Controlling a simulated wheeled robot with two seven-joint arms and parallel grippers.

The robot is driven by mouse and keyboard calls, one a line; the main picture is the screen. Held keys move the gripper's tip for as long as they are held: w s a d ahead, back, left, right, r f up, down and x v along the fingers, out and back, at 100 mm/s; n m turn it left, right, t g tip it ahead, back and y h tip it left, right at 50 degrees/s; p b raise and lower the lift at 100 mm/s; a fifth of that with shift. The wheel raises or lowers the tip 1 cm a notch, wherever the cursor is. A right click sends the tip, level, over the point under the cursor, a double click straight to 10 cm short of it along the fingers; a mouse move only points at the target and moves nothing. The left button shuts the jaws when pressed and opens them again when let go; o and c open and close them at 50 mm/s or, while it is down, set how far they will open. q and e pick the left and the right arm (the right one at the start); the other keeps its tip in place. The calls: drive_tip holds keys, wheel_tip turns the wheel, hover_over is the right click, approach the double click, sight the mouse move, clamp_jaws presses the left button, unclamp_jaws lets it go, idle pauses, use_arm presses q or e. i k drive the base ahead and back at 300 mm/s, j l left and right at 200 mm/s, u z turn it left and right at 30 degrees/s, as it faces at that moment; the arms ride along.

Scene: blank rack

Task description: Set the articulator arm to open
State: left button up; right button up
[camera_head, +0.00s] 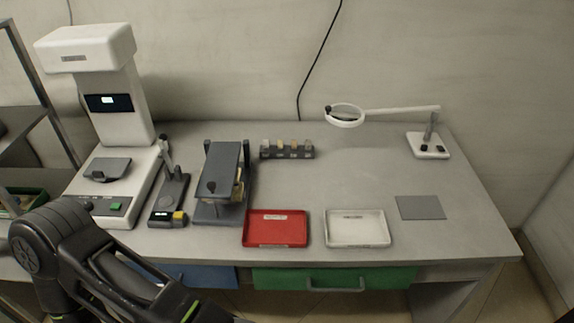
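The articulator (208,211) stands on the table left of centre, a dark grey frame with posts at its back. Its flat upper arm (220,168) lies over the base, sloping down toward the front. A small tan piece (239,190) shows under its right side; the rest of the space beneath is hidden. My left arm comes in at the lower left, in front of the table, and runs out of the bottom edge. Its gripper is not visible. My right arm and gripper are not in view.
A white scanner-like machine (120,110) and a small dark device with a yellow block (180,218) stand left of the articulator. A red tray (276,241) and white tray (357,241) lie right. A vial rack (287,155) is behind; a magnifier lamp (428,153) stands at right.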

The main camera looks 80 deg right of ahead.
sight(217, 178)
drive_tip(key=z, duration=2.4)
drive_tip(key=k+j+z, duration=0.2)
drive_tip(key=i+j, duration=0.05)
drive_tip(key=i, duration=0.05)
